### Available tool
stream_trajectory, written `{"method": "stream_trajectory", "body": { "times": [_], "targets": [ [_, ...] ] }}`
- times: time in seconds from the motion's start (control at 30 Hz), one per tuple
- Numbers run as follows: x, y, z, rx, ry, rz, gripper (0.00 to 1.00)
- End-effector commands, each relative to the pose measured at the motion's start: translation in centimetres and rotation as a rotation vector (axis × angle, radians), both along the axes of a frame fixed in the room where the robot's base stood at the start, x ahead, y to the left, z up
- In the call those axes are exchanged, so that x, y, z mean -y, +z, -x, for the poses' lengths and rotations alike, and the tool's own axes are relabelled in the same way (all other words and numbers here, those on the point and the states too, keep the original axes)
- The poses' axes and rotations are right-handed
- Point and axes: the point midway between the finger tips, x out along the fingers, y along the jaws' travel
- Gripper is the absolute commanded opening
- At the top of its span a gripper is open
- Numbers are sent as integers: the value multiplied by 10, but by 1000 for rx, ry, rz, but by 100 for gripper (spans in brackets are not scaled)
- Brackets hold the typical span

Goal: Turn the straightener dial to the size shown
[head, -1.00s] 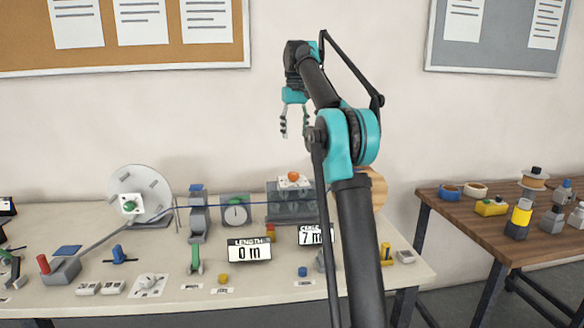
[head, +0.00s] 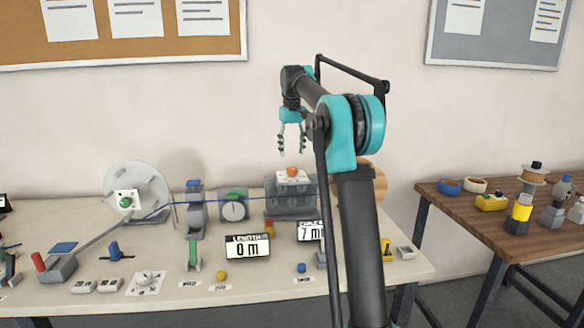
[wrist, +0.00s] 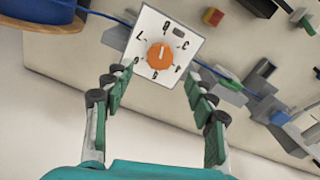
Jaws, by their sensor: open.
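An orange dial (head: 292,172) sits on a white plate on top of a grey clear-sided box at the back of the bench. In the wrist view the orange dial (wrist: 160,56) has a light pointer line and dark marks around it on the white plate (wrist: 176,28). A size sign (head: 310,231) reads "7 m", its right part hidden by my arm. My gripper (head: 292,153) is open and empty, pointing down above the dial and apart from it. In the wrist view the dial lies beyond and between my gripper's fingertips (wrist: 158,82).
A blue cable (head: 250,204) runs from the reel (head: 137,190) to the box. A spool (head: 374,182) stands right of the box behind my arm. A length sign (head: 247,246) reads "0 m". A gauge (head: 233,208) stands left of the box.

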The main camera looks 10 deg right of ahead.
Motion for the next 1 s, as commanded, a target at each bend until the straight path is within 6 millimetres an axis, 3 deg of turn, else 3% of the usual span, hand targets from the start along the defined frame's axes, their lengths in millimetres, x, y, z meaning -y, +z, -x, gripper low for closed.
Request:
{"method": "stream_trajectory", "body": {
  "times": [0.2, 0.4, 0.8, 1.0],
  "targets": [
    [0, -40, 0, 0, 0, 0, 56],
    [0, -63, 0, 0, 0, 0, 56],
    [0, -71, 0, 0, 0, 0, 56],
    [0, -70, 0, 0, 0, 0, 34]
  ]
}}
